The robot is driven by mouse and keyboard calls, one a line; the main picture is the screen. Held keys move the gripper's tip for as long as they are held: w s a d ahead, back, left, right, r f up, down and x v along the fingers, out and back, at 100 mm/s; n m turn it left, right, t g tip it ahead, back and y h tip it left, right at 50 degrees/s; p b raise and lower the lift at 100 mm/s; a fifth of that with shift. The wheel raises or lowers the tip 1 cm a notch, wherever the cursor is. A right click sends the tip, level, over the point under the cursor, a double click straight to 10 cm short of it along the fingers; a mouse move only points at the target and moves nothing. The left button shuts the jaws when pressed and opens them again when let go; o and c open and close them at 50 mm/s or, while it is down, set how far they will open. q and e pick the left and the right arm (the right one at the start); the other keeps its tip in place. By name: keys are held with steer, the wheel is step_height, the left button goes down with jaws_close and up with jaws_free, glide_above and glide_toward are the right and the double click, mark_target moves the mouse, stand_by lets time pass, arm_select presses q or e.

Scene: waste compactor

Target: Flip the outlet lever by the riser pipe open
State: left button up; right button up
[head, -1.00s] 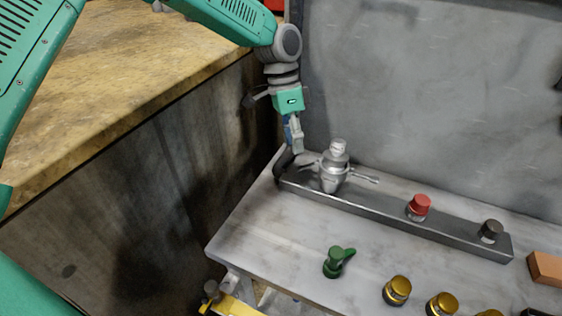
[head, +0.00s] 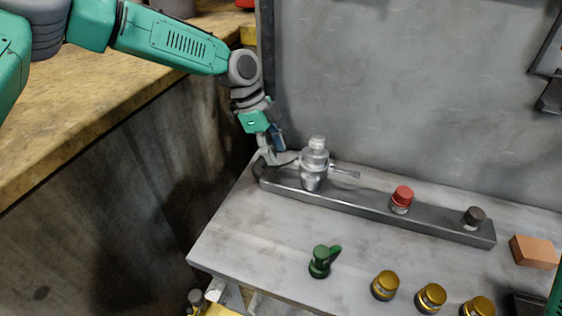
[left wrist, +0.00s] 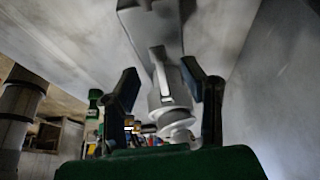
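A silver valve fitting (head: 314,165) stands upright at the left end of a dark metal rail. One thin lever points right from it (head: 345,173), and another arm points left toward my gripper. My left gripper (head: 266,156) is low beside the valve's left side. In the left wrist view its two dark fingers (left wrist: 166,90) are spread apart. The pale valve body (left wrist: 174,118) and a flat grey lever (left wrist: 160,72) show in the gap between them. I cannot tell whether a finger touches the lever.
The rail (head: 380,212) also carries a red-capped knob (head: 401,198) and a black knob (head: 473,217). A green lever valve (head: 321,262) and several yellow knobs (head: 385,285) stand in front on the grey bench (head: 245,235). A grey wall panel (head: 400,80) rises behind.

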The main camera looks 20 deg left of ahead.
mark_target(281, 166)
arm_select(q)
steer(key=shift+d+f, duration=0.15)
steer(key=shift+f, duration=0.75)
steer(key=shift+d+f, duration=0.1)
steer(key=shift+f, duration=0.8)
steer(key=shift+d, duration=0.15)
arm_select(e)
steer(key=shift+a+r, duration=0.2)
steer(key=shift+a, duration=0.2)
arm_select(q)
steer(key=shift+d, duration=0.1)
arm_select(e)
steer(key=shift+d, duration=0.1)
arm_select(q)
steer(key=shift+d, duration=0.1)
jaws_close()
steer(key=shift+r, duration=0.1)
arm_select(e)
steer(key=shift+d, duration=0.15)
steer(key=shift+r, duration=0.1)
